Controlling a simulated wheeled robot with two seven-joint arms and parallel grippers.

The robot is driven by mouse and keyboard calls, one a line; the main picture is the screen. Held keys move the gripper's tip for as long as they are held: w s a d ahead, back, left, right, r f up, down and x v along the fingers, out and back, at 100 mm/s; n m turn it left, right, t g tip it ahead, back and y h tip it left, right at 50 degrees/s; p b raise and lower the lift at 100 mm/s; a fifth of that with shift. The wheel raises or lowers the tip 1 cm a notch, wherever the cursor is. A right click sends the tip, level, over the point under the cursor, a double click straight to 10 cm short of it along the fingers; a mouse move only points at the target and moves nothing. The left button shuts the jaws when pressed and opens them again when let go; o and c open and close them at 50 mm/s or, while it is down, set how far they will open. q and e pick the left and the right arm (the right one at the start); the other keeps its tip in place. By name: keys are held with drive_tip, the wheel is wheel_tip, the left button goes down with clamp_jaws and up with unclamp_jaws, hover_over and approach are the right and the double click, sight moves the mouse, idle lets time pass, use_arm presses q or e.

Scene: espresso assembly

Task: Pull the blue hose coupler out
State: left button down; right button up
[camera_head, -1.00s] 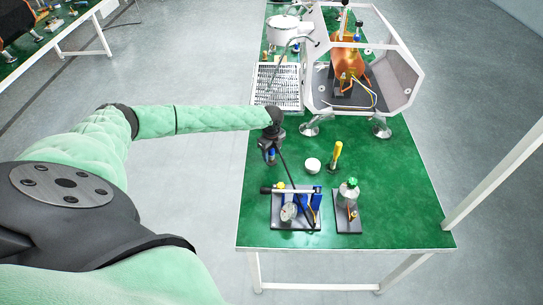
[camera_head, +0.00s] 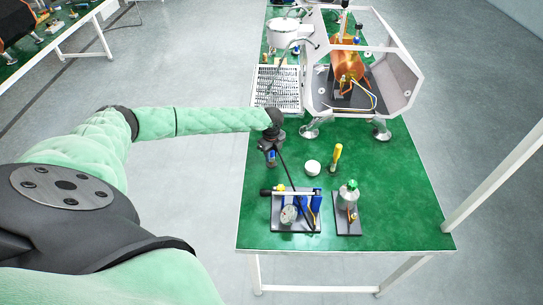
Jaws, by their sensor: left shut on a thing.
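My left gripper (camera_head: 271,153) is over the left edge area of the green table, pointing down. It is shut on the blue hose coupler (camera_head: 271,160), a small blue piece that shows at its fingertips and is mostly hidden by them. A thin black hose (camera_head: 296,184) runs from beside the gripper down to the dark base plate (camera_head: 307,228) at the table's front. The gripper and coupler appear apart from the parts on that plate. My right gripper is not in view.
The plate carries blue blocks, a round gauge (camera_head: 289,214) and a black-handled bar. A second plate holds a bottle with a green cap (camera_head: 352,185). A white cup (camera_head: 312,168) and a yellow-handled tool (camera_head: 337,155) stand nearby. The espresso machine frame (camera_head: 405,75) stands behind. The table's right side is clear.

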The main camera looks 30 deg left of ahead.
use_arm(q)
drive_tip(key=shift+r+p, duration=0.7)
drive_tip(key=shift+r, duration=0.3)
idle(0.8)
drive_tip(key=shift+r+p, duration=0.95)
drive_tip(key=shift+r, duration=0.35)
drive_tip(key=shift+r, duration=0.1)
drive_tip(key=shift+r+p, duration=0.65)
drive_tip(key=shift+r, duration=0.8)
drive_tip(key=shift+f, duration=0.1)
